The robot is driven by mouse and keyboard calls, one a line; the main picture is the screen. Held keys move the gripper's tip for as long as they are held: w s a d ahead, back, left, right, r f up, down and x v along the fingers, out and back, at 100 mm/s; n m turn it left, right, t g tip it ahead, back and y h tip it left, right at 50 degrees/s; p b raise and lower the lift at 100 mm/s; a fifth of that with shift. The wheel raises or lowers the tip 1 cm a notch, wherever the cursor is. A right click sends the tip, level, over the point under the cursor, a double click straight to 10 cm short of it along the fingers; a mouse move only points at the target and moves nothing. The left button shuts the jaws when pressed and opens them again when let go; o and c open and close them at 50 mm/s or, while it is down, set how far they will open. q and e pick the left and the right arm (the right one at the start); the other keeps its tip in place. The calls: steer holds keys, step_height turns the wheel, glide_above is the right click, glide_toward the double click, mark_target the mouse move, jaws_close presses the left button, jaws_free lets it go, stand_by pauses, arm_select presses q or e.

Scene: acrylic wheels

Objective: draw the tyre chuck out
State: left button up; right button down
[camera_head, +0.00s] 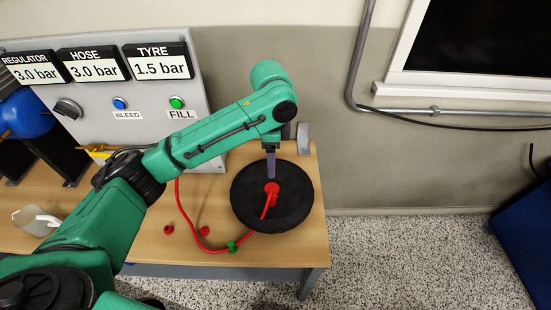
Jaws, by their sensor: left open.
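A black tyre (247,208) lies flat at the right end of the wooden bench. The red tyre chuck (271,192) sits at the tyre's middle, with a red hose (210,246) running from it. My left gripper (271,177) points down just above the chuck, or right at its top; I cannot tell if they touch. It is open, and its fingers overlap edge-on in this view. My right gripper is not in view.
A grey panel (150,80) stands behind with gauges reading 3.0, 3.0 and 1.5 bar, a green FILL button (176,103) and a blue BLEED button (120,103). A green clip (232,247) sits on the hose. Small red parts (169,229) lie on the bench (150,250).

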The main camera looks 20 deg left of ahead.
mark_target(271, 191)
arm_select(q)
steer(key=s+f, duration=0.2)
steer(key=shift+s+f, duration=0.2)
steer(key=shift+s, duration=0.1)
steer(key=f, duration=0.4)
steer(key=w+f+p, duration=0.1)
steer(key=f, duration=0.1)
steer(key=shift+f, duration=0.4)
step_height(271, 191, down, 3)
steer(key=shift+f, duration=0.45)
jaws_close()
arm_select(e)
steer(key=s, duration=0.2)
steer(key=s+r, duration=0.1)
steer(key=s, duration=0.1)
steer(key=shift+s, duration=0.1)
